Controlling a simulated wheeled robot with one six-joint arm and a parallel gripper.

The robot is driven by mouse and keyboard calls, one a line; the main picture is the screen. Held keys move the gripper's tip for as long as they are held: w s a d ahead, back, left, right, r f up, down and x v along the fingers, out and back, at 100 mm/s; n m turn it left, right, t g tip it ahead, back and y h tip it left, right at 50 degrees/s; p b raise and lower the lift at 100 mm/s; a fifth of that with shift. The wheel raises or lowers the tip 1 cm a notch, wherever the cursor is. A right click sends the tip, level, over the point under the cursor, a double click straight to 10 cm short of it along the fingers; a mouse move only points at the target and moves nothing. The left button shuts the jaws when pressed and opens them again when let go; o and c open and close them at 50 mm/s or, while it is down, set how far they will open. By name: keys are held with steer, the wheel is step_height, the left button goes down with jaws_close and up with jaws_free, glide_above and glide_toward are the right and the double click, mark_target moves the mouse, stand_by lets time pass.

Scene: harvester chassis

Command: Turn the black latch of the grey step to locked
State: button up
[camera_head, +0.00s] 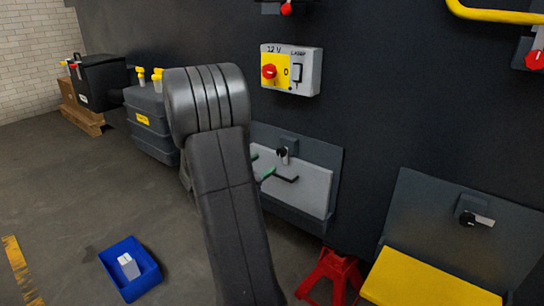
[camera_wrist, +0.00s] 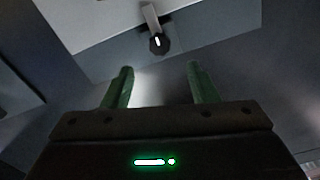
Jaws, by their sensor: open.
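The grey step (camera_head: 312,190) is a pale grey panel folded up against the dark wall in the head view. Its black latch (camera_head: 283,153) is a round knob at the panel's top edge, with a short pale lever pointing down over the panel. In the wrist view the latch (camera_wrist: 158,43) lies beyond the fingertips, centred between them, its lever pointing up the picture over the step (camera_wrist: 100,20). My gripper (camera_head: 276,168) is partly hidden behind my arm in the head view. In the wrist view its green fingers (camera_wrist: 159,68) are apart and empty, short of the latch.
A second step with a yellow tread (camera_head: 425,283) and its own latch (camera_head: 473,219) is at the right. A red stand (camera_head: 334,275) is between the steps. A switch box (camera_head: 291,70) hangs above. A blue bin (camera_head: 130,268) sits on the floor at left.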

mark_target(280, 153)
steer(key=shift+v, duration=2.35)
steer(key=shift+w+d, duration=0.1)
steer(key=b+x, duration=0.2)
steer(key=x, duration=1.2)
